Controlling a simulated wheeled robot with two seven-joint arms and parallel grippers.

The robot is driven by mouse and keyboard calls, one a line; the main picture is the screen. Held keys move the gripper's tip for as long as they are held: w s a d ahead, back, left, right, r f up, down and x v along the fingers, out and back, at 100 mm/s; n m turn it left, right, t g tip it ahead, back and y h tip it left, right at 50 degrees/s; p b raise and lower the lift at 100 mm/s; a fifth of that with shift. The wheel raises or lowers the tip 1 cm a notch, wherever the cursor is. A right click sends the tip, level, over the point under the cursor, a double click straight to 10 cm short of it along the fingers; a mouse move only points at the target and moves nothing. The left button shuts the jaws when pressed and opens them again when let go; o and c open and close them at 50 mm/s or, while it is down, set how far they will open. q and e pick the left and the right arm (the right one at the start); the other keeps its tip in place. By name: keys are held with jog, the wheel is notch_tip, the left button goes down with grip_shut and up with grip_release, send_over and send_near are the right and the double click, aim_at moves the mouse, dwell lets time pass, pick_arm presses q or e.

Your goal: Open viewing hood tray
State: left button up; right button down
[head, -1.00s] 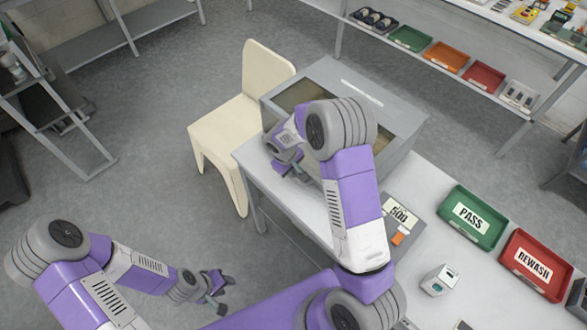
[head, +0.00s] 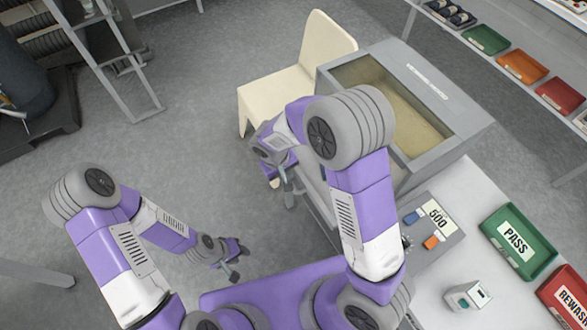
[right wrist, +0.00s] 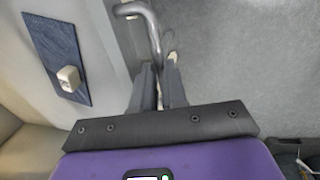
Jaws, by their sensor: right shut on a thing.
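The viewing hood (head: 448,105), a grey box with a window on top, stands on the table. In the head view my right gripper (head: 287,196) is off the hood's near left side, past the table edge, partly behind my own arm. In the right wrist view its fingers (right wrist: 160,82) are shut on a bent metal handle (right wrist: 150,28). Beside the handle is a pale surface with a blue mat (right wrist: 58,55) and a small white object (right wrist: 69,78); it looks like the tray, extent unclear. My left gripper (head: 232,276) hangs empty over the floor; its fingers look apart.
A cream chair (head: 290,80) stands close behind the hood. On the table are a 500 panel (head: 432,228), a small white device (head: 468,296), a green PASS tray (head: 518,240) and a red REWASH tray (head: 562,300). Floor left of the table is open.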

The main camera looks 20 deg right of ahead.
jog(key=shift+a, duration=0.2)
jog(key=c, duration=1.2)
grip_release()
jog(key=shift+o, duration=0.2)
notch_tip(320, 180, up, 8)
jog(key=a+p, duration=0.1)
jog(key=shift+s+a+f+p, duration=0.15)
jog(key=shift+s+f+p, duration=0.05)
jog(key=shift+f+p, duration=0.1)
